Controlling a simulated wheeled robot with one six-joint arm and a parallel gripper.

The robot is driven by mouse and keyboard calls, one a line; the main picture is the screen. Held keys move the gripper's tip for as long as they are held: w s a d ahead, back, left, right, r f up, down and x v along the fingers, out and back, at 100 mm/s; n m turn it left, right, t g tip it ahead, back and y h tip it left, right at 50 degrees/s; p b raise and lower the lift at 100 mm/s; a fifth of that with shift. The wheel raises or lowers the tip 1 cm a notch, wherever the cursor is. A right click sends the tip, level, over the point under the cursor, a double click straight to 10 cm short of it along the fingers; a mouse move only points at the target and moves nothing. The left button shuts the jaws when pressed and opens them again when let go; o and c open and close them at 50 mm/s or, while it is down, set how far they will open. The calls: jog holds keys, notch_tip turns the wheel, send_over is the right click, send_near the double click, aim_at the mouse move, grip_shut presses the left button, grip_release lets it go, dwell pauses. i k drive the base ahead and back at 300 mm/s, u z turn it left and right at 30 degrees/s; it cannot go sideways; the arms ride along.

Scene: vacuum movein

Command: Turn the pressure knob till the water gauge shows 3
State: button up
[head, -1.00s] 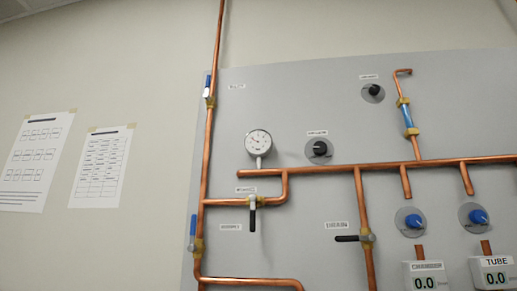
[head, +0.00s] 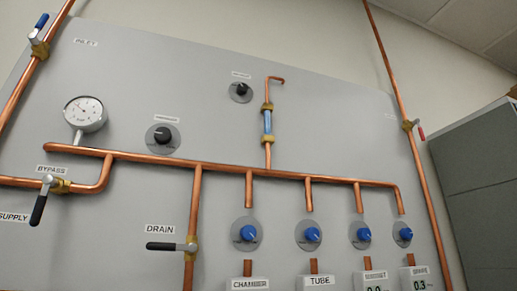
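The round white water gauge (head: 85,113) hangs at the upper left of the grey panel in the head view. Its needle points to the upper left of the dial, but the numbers are too small to read. A black knob (head: 163,136) on a grey disc sits just right of the gauge, under a small label I cannot read. A second black knob (head: 241,90) sits higher and further right, its label also unreadable. I cannot tell from the labels which one is the pressure knob. My gripper is not in view.
Copper pipes (head: 225,168) run across the panel (head: 340,120). A bypass valve (head: 47,190) and a drain valve (head: 180,246) have black handles. Several blue knobs (head: 311,234) sit above displays marked CHAMBER and TUBE, among others. A grey cabinet (head: 480,170) stands at the right.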

aim_at(163, 136)
jog(key=z, duration=1.15)
jog(key=k, duration=0.95)
jog(key=u, duration=1.25)
jog(key=i, duration=0.15)
jog(key=u, duration=0.15)
